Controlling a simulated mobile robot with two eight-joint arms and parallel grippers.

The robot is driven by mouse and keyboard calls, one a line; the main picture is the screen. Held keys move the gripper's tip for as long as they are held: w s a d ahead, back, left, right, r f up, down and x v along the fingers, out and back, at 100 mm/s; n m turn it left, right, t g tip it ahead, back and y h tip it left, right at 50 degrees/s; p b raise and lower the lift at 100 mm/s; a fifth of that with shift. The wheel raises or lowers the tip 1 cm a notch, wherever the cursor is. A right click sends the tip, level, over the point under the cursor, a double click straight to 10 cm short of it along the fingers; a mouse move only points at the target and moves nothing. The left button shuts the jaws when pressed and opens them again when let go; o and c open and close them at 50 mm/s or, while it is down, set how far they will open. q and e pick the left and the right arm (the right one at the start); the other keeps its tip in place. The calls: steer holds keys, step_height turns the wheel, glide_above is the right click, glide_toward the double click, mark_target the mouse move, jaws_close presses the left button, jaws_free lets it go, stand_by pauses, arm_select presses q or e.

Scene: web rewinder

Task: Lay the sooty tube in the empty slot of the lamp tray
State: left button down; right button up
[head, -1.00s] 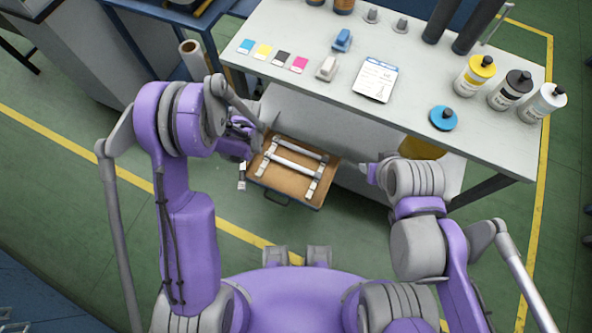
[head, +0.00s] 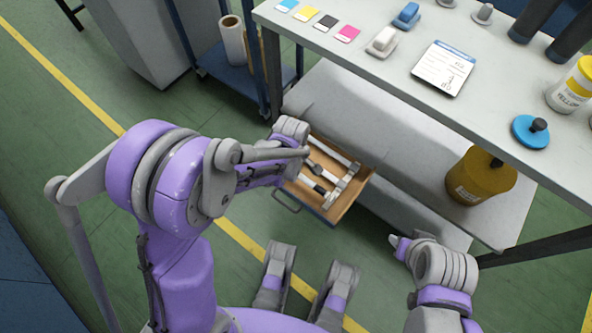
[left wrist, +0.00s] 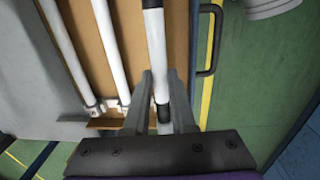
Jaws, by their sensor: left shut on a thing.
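The lamp tray (head: 357,189) is a drawer with a tan floor under the bench. Two white tubes (left wrist: 66,45) (left wrist: 107,45) lie in it, with their near ends at light end holders (left wrist: 96,108). My left gripper (left wrist: 157,76) is shut on the sooty tube (left wrist: 156,45), white with a black end and a dark band. It holds the tube over the handle side of the tray, roughly parallel to the other tubes. The tube hides the floor beneath it; I cannot tell whether it touches. My right gripper (head: 394,242) is apart from the tray, its jaws unclear.
The tray's handle (head: 285,203) faces the open floor. The bench top (head: 390,70) overhangs behind, above a grey lower shelf (head: 345,105). A yellow-brown container (head: 480,178) stands right of the tray. A blue cart (head: 235,75) is at the back left.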

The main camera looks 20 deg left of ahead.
arm_select(q)
steer(key=shift+f+b, duration=1.6)
steer(key=shift+f, duration=0.65)
steer(key=c, duration=0.7)
jaws_free()
steer(key=shift+o, duration=0.2)
steer(key=shift+r, duration=0.1)
steer(key=r+p, duration=0.1)
steer(key=r, duration=0.2)
steer(key=r+p, duration=0.1)
steer(key=r, duration=0.3)
steer(key=r+p, duration=0.1)
steer(key=r, duration=0.2)
steer(key=shift+s+a+r+p, duration=0.1)
steer(key=shift+s+r+p, duration=0.2)
steer(key=shift+r+p, duration=0.05)
